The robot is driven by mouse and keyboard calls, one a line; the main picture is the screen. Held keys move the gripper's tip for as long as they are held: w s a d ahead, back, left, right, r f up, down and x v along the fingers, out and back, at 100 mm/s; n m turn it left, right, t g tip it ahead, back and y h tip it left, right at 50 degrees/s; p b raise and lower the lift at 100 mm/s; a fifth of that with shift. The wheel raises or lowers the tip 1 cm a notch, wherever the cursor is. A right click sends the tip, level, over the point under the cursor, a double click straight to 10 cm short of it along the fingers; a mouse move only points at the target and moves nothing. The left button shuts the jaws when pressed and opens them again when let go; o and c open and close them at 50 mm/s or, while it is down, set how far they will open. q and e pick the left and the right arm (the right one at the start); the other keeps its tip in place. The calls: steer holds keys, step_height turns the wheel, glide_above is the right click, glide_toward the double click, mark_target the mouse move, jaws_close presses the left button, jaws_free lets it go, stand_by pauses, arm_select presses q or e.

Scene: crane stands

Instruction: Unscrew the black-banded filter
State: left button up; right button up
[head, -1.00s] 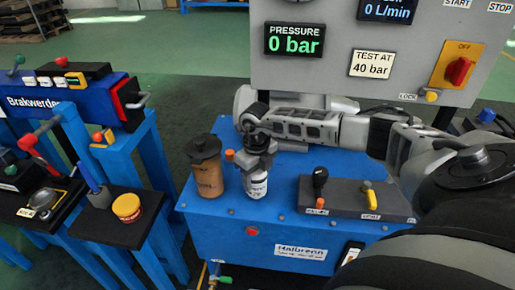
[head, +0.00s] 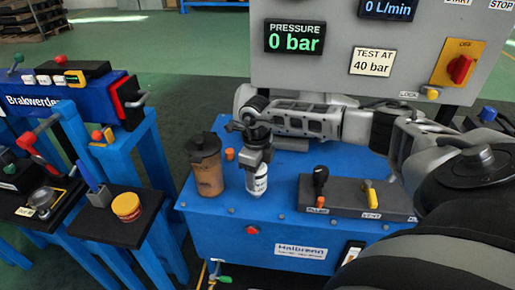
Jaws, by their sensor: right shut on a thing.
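A white filter canister (head: 257,184) with dark markings stands upright on the blue bench at centre. My right gripper (head: 257,160) comes down over its top and is shut on it, hiding the upper end. A brown, translucent cylinder with a dark top (head: 207,167) stands just left of it, apart from the gripper. I cannot clearly make out which of the two carries the black band. My left gripper is not in view.
A grey block with black and yellow levers (head: 345,197) stands to the right. The panel (head: 360,30) behind reads 0 bar. A blue stand (head: 125,235) with a yellow round item is at left.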

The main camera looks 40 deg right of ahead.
steer(key=shift+r+p, duration=1.05)
steer(key=shift+r, duration=0.5)
